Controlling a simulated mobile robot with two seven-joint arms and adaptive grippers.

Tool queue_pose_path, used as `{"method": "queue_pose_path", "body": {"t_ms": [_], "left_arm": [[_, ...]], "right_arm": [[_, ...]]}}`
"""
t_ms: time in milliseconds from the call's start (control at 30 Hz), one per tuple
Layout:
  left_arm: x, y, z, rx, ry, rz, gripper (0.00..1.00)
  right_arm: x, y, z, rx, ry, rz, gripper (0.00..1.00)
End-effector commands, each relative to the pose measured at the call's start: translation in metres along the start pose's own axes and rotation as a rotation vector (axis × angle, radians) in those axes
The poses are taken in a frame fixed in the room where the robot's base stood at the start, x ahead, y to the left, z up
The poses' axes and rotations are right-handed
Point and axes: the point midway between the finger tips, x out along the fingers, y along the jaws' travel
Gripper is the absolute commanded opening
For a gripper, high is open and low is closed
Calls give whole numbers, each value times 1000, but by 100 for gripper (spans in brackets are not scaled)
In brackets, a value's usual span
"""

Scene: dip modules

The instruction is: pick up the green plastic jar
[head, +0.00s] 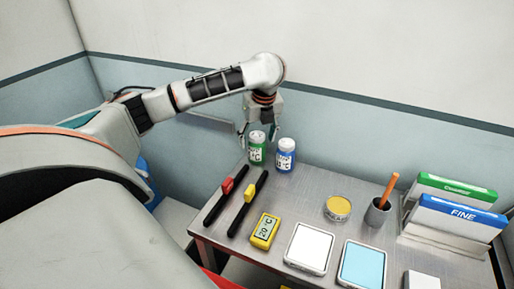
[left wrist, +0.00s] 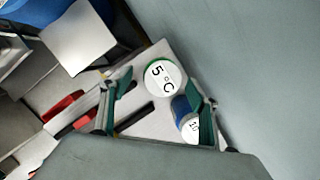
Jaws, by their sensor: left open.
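The green plastic jar (head: 256,154) has a white lid and a label. It stands upright at the back left corner of the metal table. My left gripper (head: 258,131) is open and points down at the jar's top, its fingers to either side of it. In the left wrist view, the jar's white lid (left wrist: 162,77), marked 5 °C, shows between the tips of the open gripper (left wrist: 158,88), with a green edge around it. Whether a finger touches the jar I cannot tell. My right gripper is not in view.
A blue jar (head: 286,157) stands close to the right of the green jar; it also shows beside one finger in the left wrist view (left wrist: 181,107). The wall is close behind.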

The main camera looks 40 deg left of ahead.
Motion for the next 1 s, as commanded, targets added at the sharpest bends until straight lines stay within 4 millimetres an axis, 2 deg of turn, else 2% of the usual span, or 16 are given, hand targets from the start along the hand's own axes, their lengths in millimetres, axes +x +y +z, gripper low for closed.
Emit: {"method": "queue_pose_path", "body": {"t_ms": [100, 233, 567, 733, 1000], "left_arm": [[20, -1, -2, 1, 3, 4, 60], [35, -1, -2, -1, 2, 2, 60], [40, -2, -1, 0, 0, 0, 60], [40, -2, -1, 0, 0, 0, 16], [40, -2, -1, 0, 0, 0, 14]], "right_arm": [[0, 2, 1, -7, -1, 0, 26], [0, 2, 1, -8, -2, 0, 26], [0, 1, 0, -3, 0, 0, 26], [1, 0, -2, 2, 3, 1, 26], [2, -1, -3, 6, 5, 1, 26]]}}
